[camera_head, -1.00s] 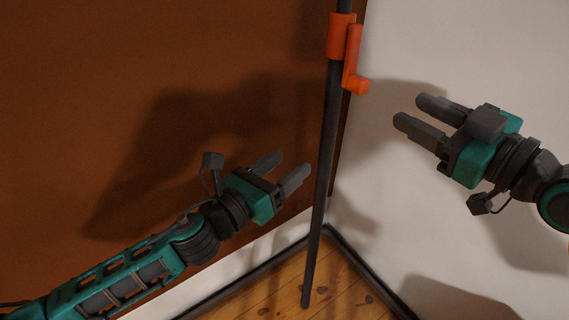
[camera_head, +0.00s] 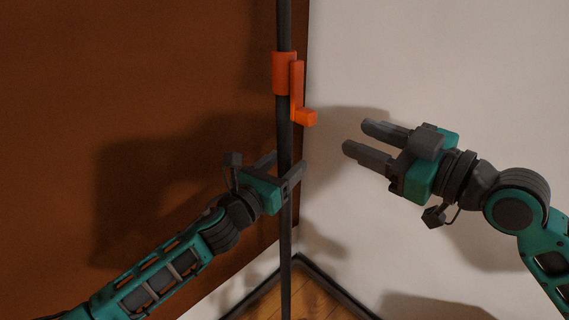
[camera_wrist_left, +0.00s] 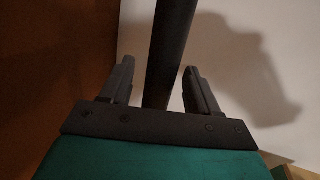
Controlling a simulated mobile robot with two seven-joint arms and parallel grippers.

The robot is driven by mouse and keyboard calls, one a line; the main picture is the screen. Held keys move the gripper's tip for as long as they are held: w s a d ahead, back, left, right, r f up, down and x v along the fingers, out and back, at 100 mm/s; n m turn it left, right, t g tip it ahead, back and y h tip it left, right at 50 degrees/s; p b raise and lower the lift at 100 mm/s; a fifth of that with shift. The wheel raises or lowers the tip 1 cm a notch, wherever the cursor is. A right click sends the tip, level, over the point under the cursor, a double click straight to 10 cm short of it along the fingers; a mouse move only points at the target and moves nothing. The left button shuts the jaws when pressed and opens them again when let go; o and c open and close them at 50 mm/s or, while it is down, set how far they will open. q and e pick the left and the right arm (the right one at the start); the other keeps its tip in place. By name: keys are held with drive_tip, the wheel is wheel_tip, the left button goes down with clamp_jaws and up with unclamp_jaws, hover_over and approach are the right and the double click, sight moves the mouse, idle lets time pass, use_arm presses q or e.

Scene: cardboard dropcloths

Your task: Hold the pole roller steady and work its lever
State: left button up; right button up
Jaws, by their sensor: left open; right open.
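The pole roller is a dark upright pole (camera_head: 286,235) with an orange collar (camera_head: 284,74) and an orange lever (camera_head: 298,90) hanging down to a short handle (camera_head: 305,117). My left gripper (camera_head: 284,166) is open around the pole, below the collar. In the left wrist view the pole (camera_wrist_left: 168,50) passes between the two spread fingers (camera_wrist_left: 157,82), with a gap visible on each side. My right gripper (camera_head: 364,140) is open and empty, to the right of the pole and a little below the lever handle, apart from both.
A brown panel (camera_head: 110,70) stands behind on the left, and a pale wall (camera_head: 450,60) on the right. The wooden floor (camera_head: 310,298) with dark skirting shows at the bottom. Space between the right gripper and lever is clear.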

use_arm(q)
drive_tip(key=shift+w+d, duration=0.2)
drive_tip(key=shift+w, duration=0.05)
drive_tip(key=shift+c, duration=0.2)
clamp_jaws()
idle(0.3)
idle(0.3)
